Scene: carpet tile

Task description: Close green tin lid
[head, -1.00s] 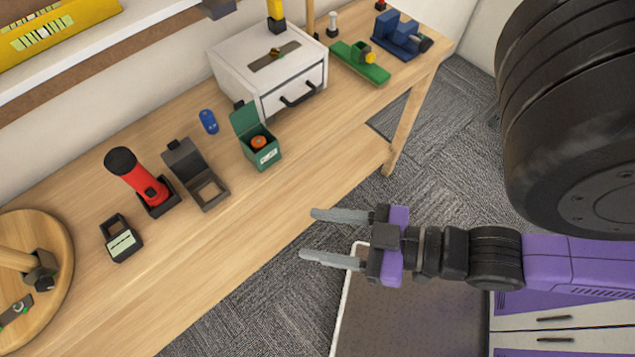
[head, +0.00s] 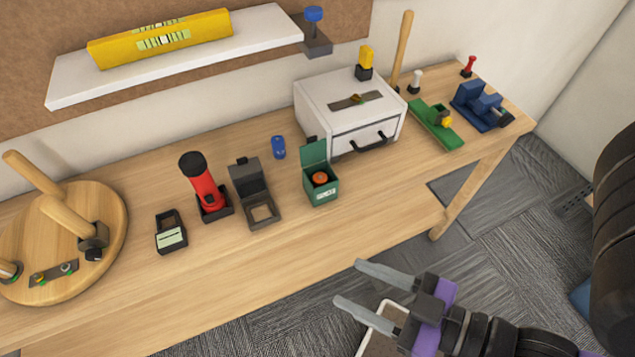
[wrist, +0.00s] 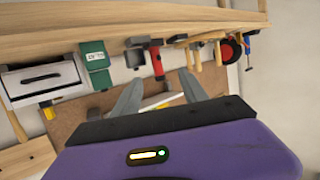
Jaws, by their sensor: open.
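The green tin (head: 323,190) stands on the wooden workbench, and its lid (head: 314,153) is up, tilted back on the far side. An orange-red round thing (head: 320,178) shows inside the tin. The tin also appears in the wrist view (wrist: 96,59), upside down in that picture. My gripper (head: 350,283) is open and empty, in front of the bench's near edge, below and to the right of the tin and apart from it. Its two grey fingers also show in the wrist view (wrist: 160,97).
A dark open box (head: 262,212) and a red flashlight (head: 203,190) stand left of the tin. A white drawer cabinet (head: 325,110) is behind it to the right. A blue object (head: 278,147) lies behind. The bench strip before the tin is clear.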

